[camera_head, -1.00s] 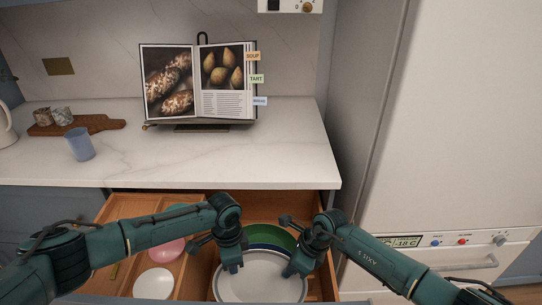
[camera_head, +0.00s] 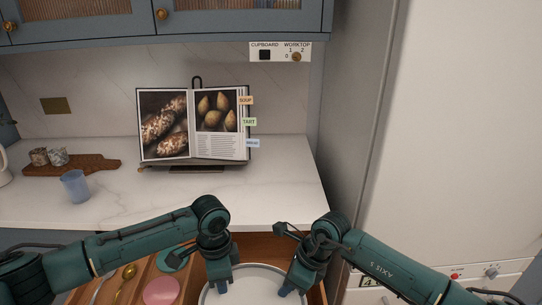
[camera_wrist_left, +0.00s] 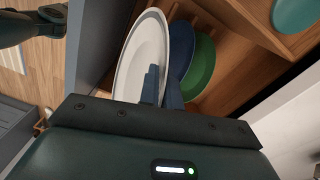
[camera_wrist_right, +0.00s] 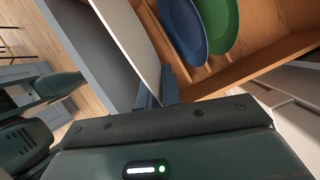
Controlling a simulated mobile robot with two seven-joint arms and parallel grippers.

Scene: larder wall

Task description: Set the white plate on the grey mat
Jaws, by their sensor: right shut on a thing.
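The white plate (camera_head: 255,288) is between my two grippers at the bottom of the head view, above the open drawer. My left gripper (camera_head: 222,287) is shut on its left rim. The left wrist view shows the plate's face (camera_wrist_left: 140,55) with a finger on each side of the rim. My right gripper (camera_head: 290,289) is shut on its right rim, and the right wrist view shows the plate nearly edge-on (camera_wrist_right: 130,40). I cannot make out the grey mat in any view.
A blue plate (camera_wrist_right: 183,30) and a green plate (camera_wrist_right: 219,22) stand in the wooden drawer (camera_head: 262,247). A pink dish (camera_head: 160,292) lies left. The worktop (camera_head: 240,205) holds a cookbook (camera_head: 192,125), a blue cup (camera_head: 75,186) and a board (camera_head: 95,164).

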